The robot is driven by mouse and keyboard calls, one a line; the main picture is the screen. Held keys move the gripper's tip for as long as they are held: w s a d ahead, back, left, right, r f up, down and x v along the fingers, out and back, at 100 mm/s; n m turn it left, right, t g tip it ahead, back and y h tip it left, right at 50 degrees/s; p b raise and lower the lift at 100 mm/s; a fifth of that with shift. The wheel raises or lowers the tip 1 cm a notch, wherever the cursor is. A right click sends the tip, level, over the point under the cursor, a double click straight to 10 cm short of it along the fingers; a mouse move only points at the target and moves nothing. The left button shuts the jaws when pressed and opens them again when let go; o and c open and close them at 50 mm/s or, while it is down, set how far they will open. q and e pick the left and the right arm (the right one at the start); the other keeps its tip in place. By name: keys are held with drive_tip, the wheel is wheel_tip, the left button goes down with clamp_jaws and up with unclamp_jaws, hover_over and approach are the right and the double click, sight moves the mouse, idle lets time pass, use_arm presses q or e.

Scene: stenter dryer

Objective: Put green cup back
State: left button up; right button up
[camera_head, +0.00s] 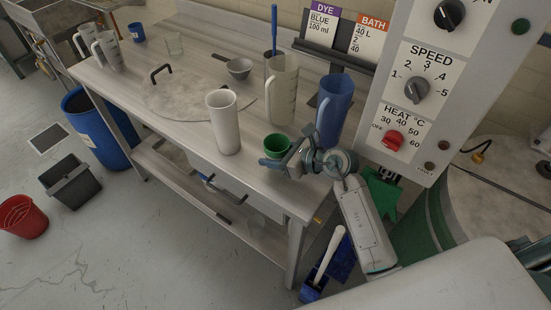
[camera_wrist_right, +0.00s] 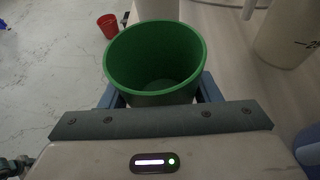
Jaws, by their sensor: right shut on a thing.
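The green cup (camera_head: 277,146) is at the front right of the wooden worktop in the head view. It is upright and looks empty. In the right wrist view the green cup (camera_wrist_right: 155,62) fills the space between the fingers, with its open mouth facing the camera. My right gripper (camera_head: 275,159) is shut on the green cup, its blue-grey fingers on either side. Whether the cup's base touches the worktop, I cannot tell. My left gripper is not in view.
A white cup (camera_head: 222,122) stands left of the green cup. A blue jug (camera_head: 334,108) and a clear measuring jug (camera_head: 281,88) stand close behind it. The control panel (camera_head: 425,80) rises on the right. The worktop's front edge (camera_head: 240,181) is near.

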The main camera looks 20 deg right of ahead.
wheel_tip(320, 180, down, 3)
drive_tip(key=shift+r+p, duration=0.2)
drive_tip(key=shift+p, duration=0.3)
drive_tip(key=shift+f, duration=0.35)
drive_tip(key=shift+s, duration=0.1)
drive_tip(key=shift+f, duration=0.1)
drive_tip(key=shift+f, duration=0.15)
drive_tip(key=o, duration=1)
